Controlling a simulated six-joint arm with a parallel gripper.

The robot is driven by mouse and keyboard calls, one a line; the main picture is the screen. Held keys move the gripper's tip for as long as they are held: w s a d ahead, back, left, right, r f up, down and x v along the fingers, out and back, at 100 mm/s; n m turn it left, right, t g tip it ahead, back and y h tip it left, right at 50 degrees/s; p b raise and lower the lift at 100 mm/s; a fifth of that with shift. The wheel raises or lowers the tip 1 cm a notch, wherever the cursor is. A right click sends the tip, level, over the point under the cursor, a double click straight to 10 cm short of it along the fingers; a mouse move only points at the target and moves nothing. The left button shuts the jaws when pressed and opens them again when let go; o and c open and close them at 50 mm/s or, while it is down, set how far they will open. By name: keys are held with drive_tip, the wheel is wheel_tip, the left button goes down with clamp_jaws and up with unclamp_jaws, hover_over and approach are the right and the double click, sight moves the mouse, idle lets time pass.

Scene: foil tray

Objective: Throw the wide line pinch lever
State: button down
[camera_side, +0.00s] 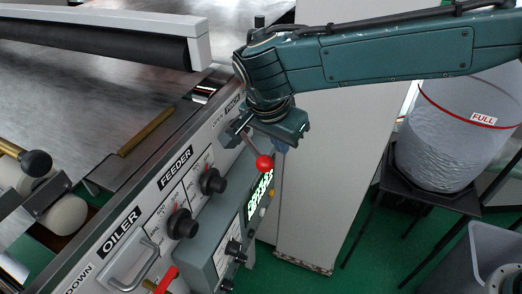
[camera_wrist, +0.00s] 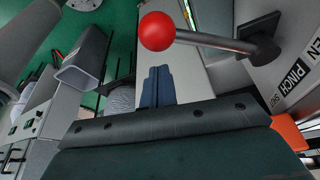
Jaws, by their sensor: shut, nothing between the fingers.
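The pinch lever is a metal rod with a red ball knob (camera_side: 264,163), by the PINCH label on the grey side panel. In the side view it points down and right from the panel. In the wrist view the red knob (camera_wrist: 157,31) and rod (camera_wrist: 215,41) reach left from a dark pivot block (camera_wrist: 262,38); OPEN, PINCH and SHUT lettering is beside it. My gripper (camera_side: 282,147) is right beside the lever, its fingers partly hidden behind my wrist. In the wrist view my gripper (camera_wrist: 157,85) is shut and empty, below the knob; contact cannot be told.
The panel carries FEEDER knobs (camera_side: 183,224), an OILER handle (camera_side: 133,262) and a red handle (camera_side: 166,280). A control box with a green display (camera_side: 260,194) sits below the lever. A clear FULL bin (camera_side: 445,140) and a grey bin (camera_side: 498,258) stand right.

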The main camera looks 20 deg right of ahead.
drive_tip(key=w+d+n+t+y, duration=0.1)
drive_tip(key=w+d+n+y, duration=0.1)
drive_tip(key=w+d+n, duration=0.35)
drive_tip(key=w+d+n+t+y, duration=0.1)
drive_tip(key=w+d+n+y, duration=0.1)
drive_tip(key=w+n, duration=0.65)
drive_tip(key=s+a+v, duration=0.1)
drive_tip(key=v, duration=1)
drive_tip(key=s+d+r, duration=0.3)
drive_tip(key=s+d, duration=0.4)
drive_tip(key=s, duration=0.1)
drive_tip(key=s+d+r+m, duration=0.1)
drive_tip(key=s+d+r, duration=0.2)
drive_tip(key=s+d, duration=0.5)
drive_tip(key=shift+d+r+t, duration=0.15)
drive_tip(key=shift+r+t, duration=0.2)
drive_tip(key=shift+t, duration=0.05)
drive_tip(key=shift+s, duration=0.15)
